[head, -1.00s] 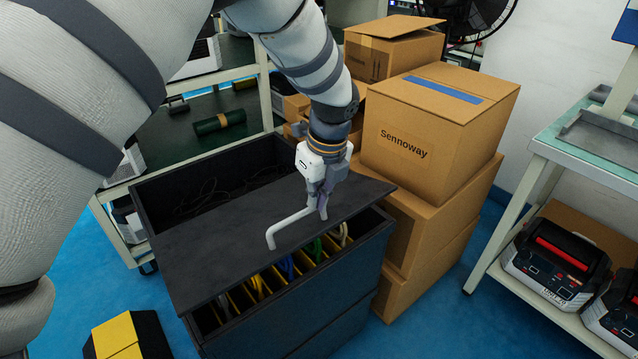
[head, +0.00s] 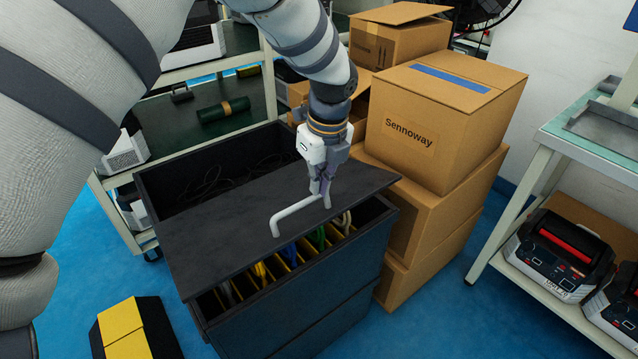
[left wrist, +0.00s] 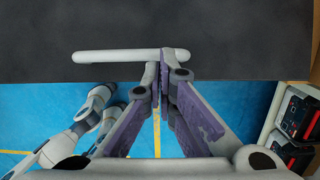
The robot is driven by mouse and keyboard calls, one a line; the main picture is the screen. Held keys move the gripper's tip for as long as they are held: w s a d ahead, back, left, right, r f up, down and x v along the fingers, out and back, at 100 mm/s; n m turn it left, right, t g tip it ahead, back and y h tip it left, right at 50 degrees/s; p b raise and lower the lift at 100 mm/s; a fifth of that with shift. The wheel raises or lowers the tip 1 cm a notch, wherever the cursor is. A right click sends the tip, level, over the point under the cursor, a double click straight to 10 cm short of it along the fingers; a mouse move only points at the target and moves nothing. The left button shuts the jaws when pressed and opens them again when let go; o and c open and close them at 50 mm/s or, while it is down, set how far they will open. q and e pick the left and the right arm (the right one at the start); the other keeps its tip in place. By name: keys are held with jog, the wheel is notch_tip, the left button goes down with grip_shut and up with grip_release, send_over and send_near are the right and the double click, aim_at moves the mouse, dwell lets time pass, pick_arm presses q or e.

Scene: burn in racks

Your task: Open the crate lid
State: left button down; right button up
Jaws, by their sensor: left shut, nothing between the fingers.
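The crate (head: 300,322) is a dark box with an open top. Its dark flat lid (head: 215,243) lies across the middle of the top. The crate's back part and a front strip are uncovered. A light grey bar handle (head: 298,215) stands on the lid; it also shows in the left wrist view (left wrist: 120,57). My left gripper (head: 322,194) points down at the handle's right end, shut with nothing between its fingers. In the left wrist view the fingertips (left wrist: 164,72) are close beside that end; whether they touch it I cannot tell. My right gripper is not in view.
Yellow dividers and coloured cables show in the front strip. Cardboard boxes (head: 445,125) stand close on the crate's right. A shelf rack (head: 205,75) stands behind, and a bench (head: 590,160) at right. A black and yellow box (head: 125,328) lies on the blue floor at lower left.

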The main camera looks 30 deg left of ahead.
pick_arm(q)
jog(key=shift+r, duration=0.1)
jog(key=shift+w+a+r+g+h, duration=0.15)
jog(key=shift+w+a+r+h, duration=0.05)
jog(key=shift+a+r+h, duration=0.3)
jog(key=shift+w+a+r+g+h, duration=0.15)
jog(key=shift+a+r+h, duration=0.2)
jog(key=shift+r, duration=0.25)
dwell(0.8)
